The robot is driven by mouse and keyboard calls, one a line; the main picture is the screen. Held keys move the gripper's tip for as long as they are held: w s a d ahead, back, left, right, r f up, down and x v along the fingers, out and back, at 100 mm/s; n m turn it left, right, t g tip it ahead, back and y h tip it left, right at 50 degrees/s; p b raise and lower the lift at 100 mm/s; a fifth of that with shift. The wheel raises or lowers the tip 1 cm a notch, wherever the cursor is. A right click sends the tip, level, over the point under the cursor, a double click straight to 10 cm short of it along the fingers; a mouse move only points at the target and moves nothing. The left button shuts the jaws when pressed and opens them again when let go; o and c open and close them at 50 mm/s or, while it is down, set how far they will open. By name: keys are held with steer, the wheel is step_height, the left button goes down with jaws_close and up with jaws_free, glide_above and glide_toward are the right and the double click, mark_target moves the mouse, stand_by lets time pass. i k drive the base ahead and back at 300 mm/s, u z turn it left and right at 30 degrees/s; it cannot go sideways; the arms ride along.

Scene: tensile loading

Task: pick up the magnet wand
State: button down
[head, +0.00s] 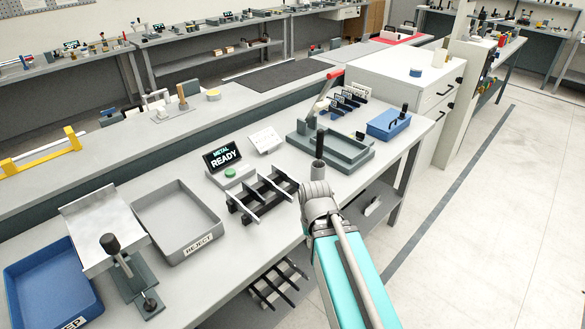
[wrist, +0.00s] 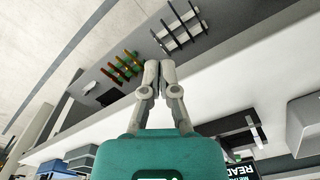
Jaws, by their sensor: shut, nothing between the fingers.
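I cannot pick out the magnet wand with certainty. A dark upright cylinder with a grey lower part (head: 318,150) stands just beyond my arm's grey joint in the head view; I cannot tell whether it is the wand. My gripper (wrist: 159,64) shows in the wrist view with its two grey fingers together and nothing between them. It hangs by the bench's front edge, with the lower shelf beyond the fingertips. In the head view my arm hides the gripper.
On the bench are a grey REJECT tray (head: 180,215), a READY display (head: 222,157), a black rack (head: 262,193), a grey fixture with a red-handled lever (head: 335,150) and a blue box (head: 388,124). The lower shelf holds a rack (wrist: 178,30). Floor at right (head: 480,220) is clear.

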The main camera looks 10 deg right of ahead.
mark_target(320, 133)
steer(key=u, duration=0.05)
steer(key=k, duration=0.5)
steer(key=z, duration=0.8)
steer(key=i, duration=0.75)
steer(key=u, duration=0.15)
